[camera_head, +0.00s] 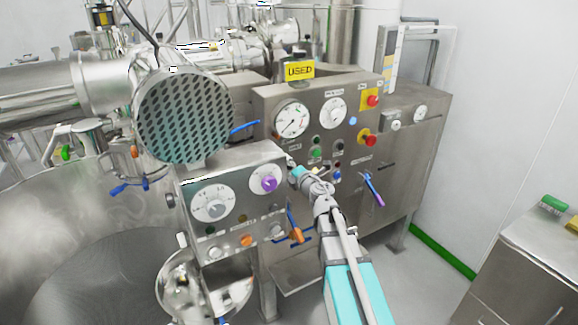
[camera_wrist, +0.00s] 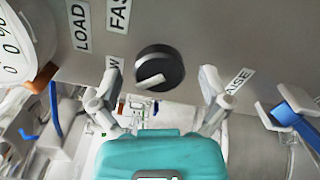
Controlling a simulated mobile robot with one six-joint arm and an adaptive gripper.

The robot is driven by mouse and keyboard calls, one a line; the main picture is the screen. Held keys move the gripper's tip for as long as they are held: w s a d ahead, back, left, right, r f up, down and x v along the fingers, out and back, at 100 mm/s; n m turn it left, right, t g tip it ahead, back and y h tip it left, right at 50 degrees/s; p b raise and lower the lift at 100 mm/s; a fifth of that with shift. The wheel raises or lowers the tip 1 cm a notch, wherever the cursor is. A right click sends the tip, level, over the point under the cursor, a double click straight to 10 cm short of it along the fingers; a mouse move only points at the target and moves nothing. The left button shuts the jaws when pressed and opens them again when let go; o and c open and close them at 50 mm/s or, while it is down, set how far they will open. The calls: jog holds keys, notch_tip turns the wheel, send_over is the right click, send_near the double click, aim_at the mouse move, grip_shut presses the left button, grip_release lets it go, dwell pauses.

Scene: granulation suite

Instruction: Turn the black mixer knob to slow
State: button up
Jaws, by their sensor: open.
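The black mixer knob (camera_wrist: 160,66) shows in the wrist view, round, with a pale bar across its lower part slanting slightly down to the left. Beside it on the steel panel are a "FAST" label (camera_wrist: 118,14) and a partly hidden label ending in "W" (camera_wrist: 113,64). My gripper (camera_wrist: 160,104) is open, with one finger to the lower left of the knob and one to its lower right; nothing is between them. In the head view my gripper (camera_head: 302,174) is close to the control panels; I cannot single out the black knob there.
A "LOAD" label (camera_wrist: 80,26) and a blue-handled valve (camera_wrist: 290,113) are near the knob. In the head view, a small panel with a purple knob (camera_head: 265,184) stands left of my gripper, and a blue-purple lever (camera_head: 372,188) is to its right.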

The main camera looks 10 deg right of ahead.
jog(key=v, duration=1.1)
jog(key=shift+s, duration=0.15)
jog(key=shift+d+r, duration=0.1)
jog(key=shift+d, duration=0.05)
jog(key=d+f+m+h, duration=0.1)
jog(key=d+m+h, duration=0.6)
jog(key=m+h, duration=0.45)
notch_tip(320, 180, down, 8)
jog(key=s+d+m+g, duration=0.25)
jog(key=m+g, duration=0.35)
jog(key=m, duration=0.3)
jog(key=s+a+f+m+g+y, duration=0.2)
jog(key=s+a+f+g+y, duration=0.1)
jog(key=s+a+f+g, duration=0.2)
jog(key=s+a+f+m+g+y, duration=0.3)
jog(key=s+a+g, duration=0.3)
jog(key=s+a, duration=0.2)
jog(key=shift+s+f, duration=0.85)
jog(key=shift+s, duration=0.05)
